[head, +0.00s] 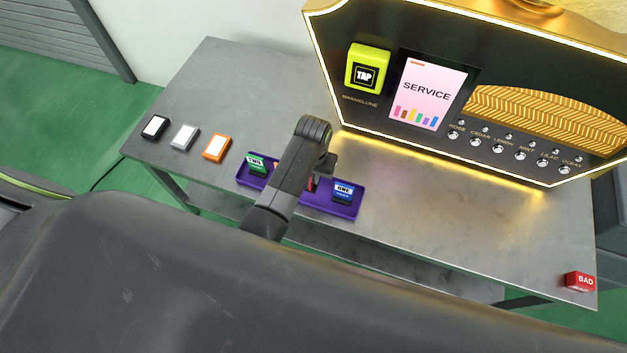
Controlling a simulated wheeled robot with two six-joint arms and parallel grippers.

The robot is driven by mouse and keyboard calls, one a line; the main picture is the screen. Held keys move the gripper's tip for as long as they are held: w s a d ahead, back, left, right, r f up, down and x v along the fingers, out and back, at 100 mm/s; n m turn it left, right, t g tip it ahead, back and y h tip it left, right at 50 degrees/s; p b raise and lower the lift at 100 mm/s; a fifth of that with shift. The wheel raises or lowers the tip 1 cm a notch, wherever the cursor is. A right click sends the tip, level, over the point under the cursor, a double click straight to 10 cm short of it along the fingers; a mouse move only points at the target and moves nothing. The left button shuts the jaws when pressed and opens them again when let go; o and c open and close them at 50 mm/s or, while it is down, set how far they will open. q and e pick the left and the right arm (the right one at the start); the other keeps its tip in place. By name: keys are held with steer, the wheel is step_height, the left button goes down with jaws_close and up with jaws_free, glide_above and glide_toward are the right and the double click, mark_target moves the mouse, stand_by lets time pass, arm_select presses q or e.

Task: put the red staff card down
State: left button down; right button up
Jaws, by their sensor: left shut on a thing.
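My left gripper (318,176) is over the middle of the purple tray (345,213), its arm crossing in front of it. It is shut on the red staff card (311,184), of which only a small red sliver shows beside the fingers. The arm and gripper hide the rest of the card. I cannot tell whether the card touches the tray. A green card marked TWO (257,163) is in the tray's left part and a blue card marked ONE (343,191) in its right part. My right gripper is not in view.
The vending machine stands behind, with a yellow TAP reader (367,68) and a SERVICE screen (428,92). A red BAD block (579,281) is at the right corner.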

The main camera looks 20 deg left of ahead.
arm_select(q)
step_height(320, 180, down, 3)
steer(key=shift+w+f, duration=0.1)
steer(key=shift+f, duration=0.4)
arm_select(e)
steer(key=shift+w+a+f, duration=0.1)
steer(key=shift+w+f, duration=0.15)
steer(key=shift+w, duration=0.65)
arm_select(q)
steer(key=c, duration=1.6)
jaws_free()
steer(key=shift+f, duration=0.1)
steer(key=shift+o, duration=0.2)
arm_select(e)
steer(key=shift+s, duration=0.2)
